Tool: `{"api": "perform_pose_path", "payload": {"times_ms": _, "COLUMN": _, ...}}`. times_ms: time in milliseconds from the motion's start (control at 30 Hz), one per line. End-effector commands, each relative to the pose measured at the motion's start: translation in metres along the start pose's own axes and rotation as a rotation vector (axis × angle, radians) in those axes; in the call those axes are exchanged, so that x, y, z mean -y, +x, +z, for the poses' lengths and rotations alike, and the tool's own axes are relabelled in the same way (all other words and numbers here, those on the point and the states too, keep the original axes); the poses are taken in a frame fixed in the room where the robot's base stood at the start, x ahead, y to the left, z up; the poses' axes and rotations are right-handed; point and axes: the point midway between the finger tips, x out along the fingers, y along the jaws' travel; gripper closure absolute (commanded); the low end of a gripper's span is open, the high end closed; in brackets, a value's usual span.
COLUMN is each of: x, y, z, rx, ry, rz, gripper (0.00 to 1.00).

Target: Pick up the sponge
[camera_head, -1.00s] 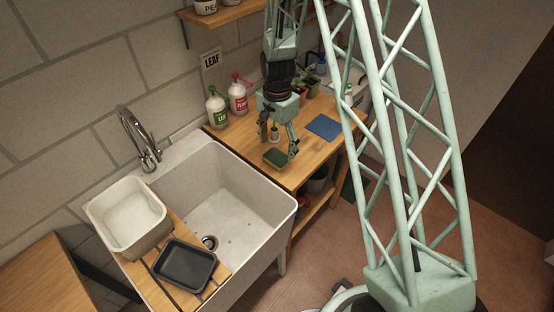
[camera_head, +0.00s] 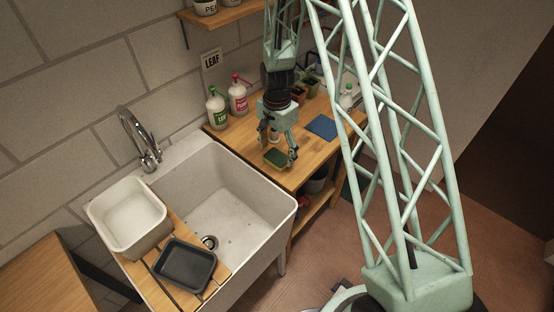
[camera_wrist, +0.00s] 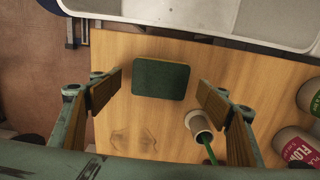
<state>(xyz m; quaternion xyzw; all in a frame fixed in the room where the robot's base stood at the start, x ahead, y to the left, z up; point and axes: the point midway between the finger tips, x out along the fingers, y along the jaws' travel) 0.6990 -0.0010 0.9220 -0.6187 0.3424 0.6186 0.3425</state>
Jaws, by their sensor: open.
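The sponge (camera_wrist: 161,80) is a small block with a dark green top and a thin yellowish edge. It lies flat on the wooden bench by the sink, and it also shows in the head view (camera_head: 275,157). My gripper (camera_wrist: 160,88) is open and comes down over the bench, with one finger on each side of the sponge in the wrist view. The fingers are apart from the sponge, with a gap on both sides, and nothing is held. The height of the fingertips over the bench is hard to tell.
A small cup with a green-handled tool (camera_wrist: 200,127) stands close to the right finger in the wrist view. Two spray bottles (camera_head: 227,101) stand at the back. A blue cloth (camera_head: 321,126) lies to the right. The white sink (camera_head: 232,208) borders the bench.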

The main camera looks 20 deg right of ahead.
Motion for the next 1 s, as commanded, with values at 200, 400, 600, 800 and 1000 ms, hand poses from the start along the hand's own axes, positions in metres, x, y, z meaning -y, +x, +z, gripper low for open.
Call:
{"api": "perform_pose_path", "payload": {"times_ms": 200, "x": 0.0, "y": 0.018, "z": 0.001, "rx": 0.001, "ry": 0.0, "rz": 0.001, "gripper": 0.3}}
{"api": "perform_pose_path", "payload": {"times_ms": 400, "x": 0.0, "y": 0.026, "z": 0.001, "rx": 0.001, "ry": 0.0, "rz": 0.001, "gripper": 0.3}}
{"api": "perform_pose_path", "payload": {"times_ms": 600, "x": 0.0, "y": 0.028, "z": 0.0, "rx": 0.0, "ry": 0.0, "rz": 0.0, "gripper": 0.3}}
{"api": "perform_pose_path", "payload": {"times_ms": 800, "x": 0.0, "y": 0.027, "z": 0.0, "rx": 0.0, "ry": 0.0, "rz": 0.0, "gripper": 0.3}}
{"api": "perform_pose_path", "payload": {"times_ms": 1000, "x": 0.0, "y": 0.027, "z": 0.0, "rx": 0.0, "ry": 0.0, "rz": 0.0, "gripper": 0.3}}
